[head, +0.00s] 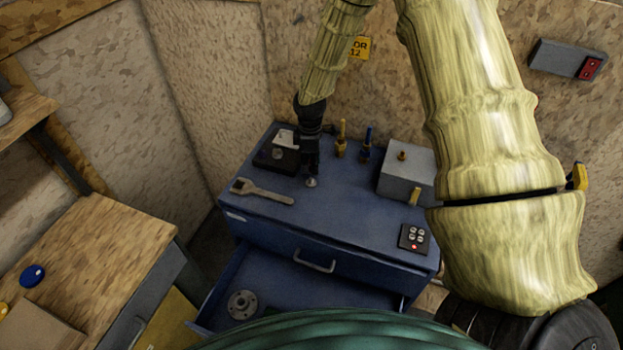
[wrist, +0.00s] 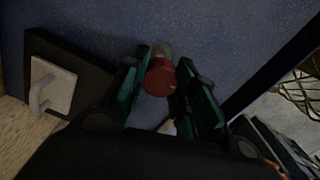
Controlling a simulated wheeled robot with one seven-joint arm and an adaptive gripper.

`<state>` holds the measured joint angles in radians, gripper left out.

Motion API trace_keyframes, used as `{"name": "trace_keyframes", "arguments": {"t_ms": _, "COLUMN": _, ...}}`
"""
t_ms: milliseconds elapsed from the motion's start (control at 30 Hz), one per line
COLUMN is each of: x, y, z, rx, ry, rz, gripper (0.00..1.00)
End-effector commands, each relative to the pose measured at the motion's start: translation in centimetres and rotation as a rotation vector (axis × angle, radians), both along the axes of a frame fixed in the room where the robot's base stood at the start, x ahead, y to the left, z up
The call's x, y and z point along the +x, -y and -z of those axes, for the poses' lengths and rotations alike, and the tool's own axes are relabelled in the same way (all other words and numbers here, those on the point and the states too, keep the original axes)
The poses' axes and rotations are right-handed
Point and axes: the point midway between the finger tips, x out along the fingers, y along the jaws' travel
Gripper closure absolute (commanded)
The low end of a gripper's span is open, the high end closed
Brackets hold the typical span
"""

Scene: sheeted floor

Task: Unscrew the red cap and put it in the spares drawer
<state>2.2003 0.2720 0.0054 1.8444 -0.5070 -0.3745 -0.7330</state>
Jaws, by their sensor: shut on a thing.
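In the wrist view the red cap (wrist: 160,78) sits between the two fingers of my gripper (wrist: 160,92), which is shut on it. The cap is hidden there. A blue drawer (head: 300,283) below stands open; I see no label naming it.
A wrench (head: 262,192) and a dark block (head: 275,158) lie left of the gripper. Yellow and blue fittings (head: 341,140), a grey box (head: 405,172) and a button panel (head: 414,238) stand right. A grey flange (head: 241,305) lies in the open drawer, with bare floor beside it.

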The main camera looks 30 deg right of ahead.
Motion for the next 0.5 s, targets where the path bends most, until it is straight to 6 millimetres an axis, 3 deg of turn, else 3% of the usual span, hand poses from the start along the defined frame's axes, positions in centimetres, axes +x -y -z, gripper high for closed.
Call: {"name": "trace_keyframes", "arguments": {"t_ms": 500, "x": 0.0, "y": 0.0, "z": -2.4, "rx": 0.0, "ry": 0.001, "rz": 0.001, "gripper": 1.0}}
